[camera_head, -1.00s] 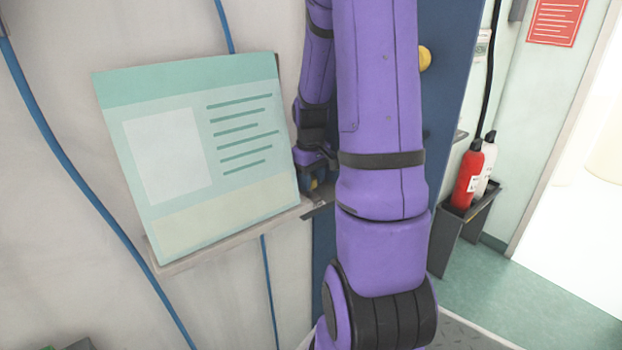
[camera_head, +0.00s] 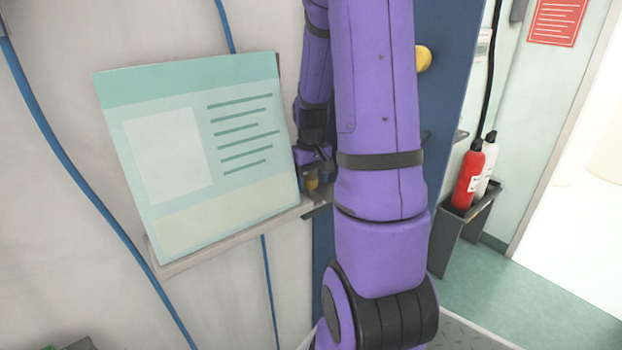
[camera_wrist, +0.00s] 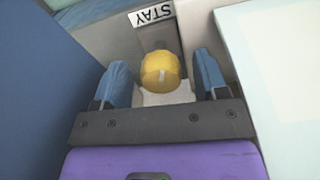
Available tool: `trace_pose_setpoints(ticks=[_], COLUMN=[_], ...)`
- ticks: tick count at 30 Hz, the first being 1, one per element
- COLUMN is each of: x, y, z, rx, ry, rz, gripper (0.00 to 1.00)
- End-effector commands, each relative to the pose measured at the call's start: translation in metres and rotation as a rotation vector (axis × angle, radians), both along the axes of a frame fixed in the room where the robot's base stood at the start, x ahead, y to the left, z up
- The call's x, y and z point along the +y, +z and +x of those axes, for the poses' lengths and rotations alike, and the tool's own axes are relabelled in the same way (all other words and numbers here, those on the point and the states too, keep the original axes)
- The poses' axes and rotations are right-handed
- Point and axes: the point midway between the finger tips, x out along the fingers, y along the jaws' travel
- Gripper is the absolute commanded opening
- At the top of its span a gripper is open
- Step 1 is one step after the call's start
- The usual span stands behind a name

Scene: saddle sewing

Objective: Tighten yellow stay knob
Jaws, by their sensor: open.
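My gripper (camera_wrist: 164,78) is open, with one blue finger on each side of the knob and a visible gap on both sides. In the head view my gripper (camera_head: 318,172) is small and partly hidden behind my arm. A bit of yellow (camera_head: 311,181) shows there between the fingers.
A green and white panel (camera_head: 200,155) stands on a ledge (camera_head: 230,236) left of my gripper. A blue upright board (camera_head: 445,80) with another yellow knob (camera_head: 424,58) is behind my arm. A red extinguisher (camera_head: 468,176) stands in a holder at right.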

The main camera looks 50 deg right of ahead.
Motion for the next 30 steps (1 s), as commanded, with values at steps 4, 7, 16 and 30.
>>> trace_pose_setpoints(ticks=[4,7,16,30], x=[0.0,0.0,0.0,0.0], y=[0.009,0.023,0.079,0.108], z=[0.0,0.001,0.001,0.0], rx=[-0.002,-0.004,-0.004,0.0], ry=[0.0,0.0,0.0,0.0], rz=[-0.002,-0.003,-0.004,0.0], gripper=[0.67,0.67,0.67,0.67])
